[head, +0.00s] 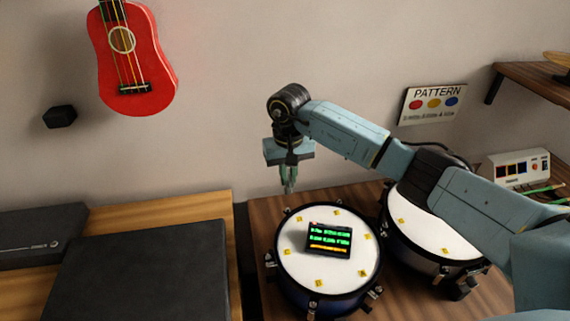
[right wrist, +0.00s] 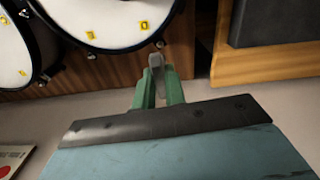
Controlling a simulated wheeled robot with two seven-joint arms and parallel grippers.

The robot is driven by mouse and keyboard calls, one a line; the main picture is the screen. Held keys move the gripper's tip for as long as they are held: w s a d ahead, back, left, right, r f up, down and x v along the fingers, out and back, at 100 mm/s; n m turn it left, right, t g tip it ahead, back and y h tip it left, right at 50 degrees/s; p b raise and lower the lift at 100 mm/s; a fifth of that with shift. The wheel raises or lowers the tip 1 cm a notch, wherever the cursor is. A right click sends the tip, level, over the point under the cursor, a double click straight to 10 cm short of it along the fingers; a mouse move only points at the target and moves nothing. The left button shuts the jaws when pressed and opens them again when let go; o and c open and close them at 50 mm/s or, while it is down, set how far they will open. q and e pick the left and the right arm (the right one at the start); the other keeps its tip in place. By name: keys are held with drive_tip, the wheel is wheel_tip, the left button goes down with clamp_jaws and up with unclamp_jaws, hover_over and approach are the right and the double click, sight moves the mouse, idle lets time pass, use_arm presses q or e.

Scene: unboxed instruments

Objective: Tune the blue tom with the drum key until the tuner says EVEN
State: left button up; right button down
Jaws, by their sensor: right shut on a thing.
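The blue tom (head: 287,270) stands on the wooden surface at the lower middle of the head view, with a white skin, black rim and yellow tags around it. The tuner (head: 329,240), a small dark screen, lies on the skin; its green and orange lines are too small to read. My right gripper (head: 289,186) points down at the tom's back left rim. In the right wrist view its green fingers (right wrist: 157,84) are shut on a grey piece, seemingly the drum key (right wrist: 156,62), whose tip is close to the rim. Contact with a lug cannot be told. My left gripper is out of view.
A second drum (head: 432,225) stands close on the right, partly under my right arm. A white box with buttons (head: 516,168) is behind it. A PATTERN sign (head: 432,103) and a red ukulele (head: 133,70) hang on the wall. Dark cases (head: 140,265) fill the left.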

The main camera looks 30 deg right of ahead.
sight(287, 190)
drive_tip(key=shift+f+b, duration=1.3)
drive_tip(key=shift+f, duration=1.15)
drive_tip(key=shift+s+f+b, duration=0.1)
drive_tip(key=shift+f+b, duration=0.9)
drive_tip(key=shift+b, duration=0.1)
drive_tip(key=m, duration=0.4)
drive_tip(key=shift+a, duration=0.1)
drive_tip(key=shift+m, duration=0.3)
drive_tip(key=m, duration=0.4)
drive_tip(key=shift+p, duration=0.35)
